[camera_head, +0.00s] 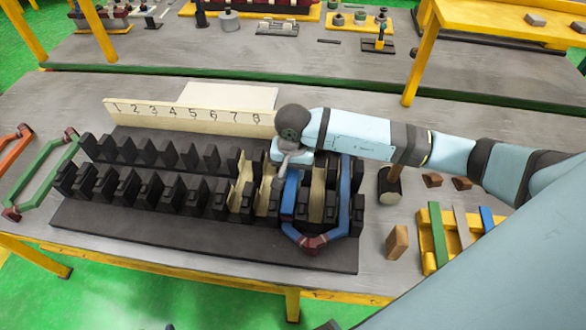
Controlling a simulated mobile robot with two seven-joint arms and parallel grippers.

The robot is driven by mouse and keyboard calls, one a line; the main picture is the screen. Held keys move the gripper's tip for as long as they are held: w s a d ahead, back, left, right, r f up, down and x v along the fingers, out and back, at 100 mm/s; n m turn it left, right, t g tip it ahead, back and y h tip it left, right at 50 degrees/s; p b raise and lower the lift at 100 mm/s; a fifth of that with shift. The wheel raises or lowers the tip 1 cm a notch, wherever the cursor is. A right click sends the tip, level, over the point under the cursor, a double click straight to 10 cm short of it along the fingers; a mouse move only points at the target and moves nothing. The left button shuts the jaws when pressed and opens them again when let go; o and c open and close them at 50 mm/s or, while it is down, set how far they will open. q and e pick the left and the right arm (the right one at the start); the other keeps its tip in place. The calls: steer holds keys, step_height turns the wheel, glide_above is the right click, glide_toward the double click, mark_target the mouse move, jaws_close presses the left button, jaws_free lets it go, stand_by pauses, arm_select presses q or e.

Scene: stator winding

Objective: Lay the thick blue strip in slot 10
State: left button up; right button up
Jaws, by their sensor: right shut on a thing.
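A black slotted stator block (75,218) lies on the grey table, with a number board (190,118) behind it; 1 to 8 can be read and my right arm hides the rest. A blue coil loop (345,190) with dark red ends stands in slots at the block's right end. My right gripper (283,163) is low over the coil's left side, shut on what looks like the thick blue strip (291,190). Strip and coil leg overlap there, so I cannot tell how deep the strip sits. My left gripper is out of view.
A yellow rack (428,258) at right holds a green strip (438,235), a grey-blue strip and a blue strip (487,218). A mallet (390,185) and small wooden blocks (397,242) lie beside it. Green and orange coils (45,180) lie at far left.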

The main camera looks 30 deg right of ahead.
steer(key=shift+f+b, duration=0.35)
steer(key=shift+b, duration=0.1)
stand_by(0.4)
steer(key=o, duration=1.1)
steer(key=shift+r, duration=0.25)
steer(key=shift+r, duration=0.5)
steer(key=shift+r, duration=0.1)
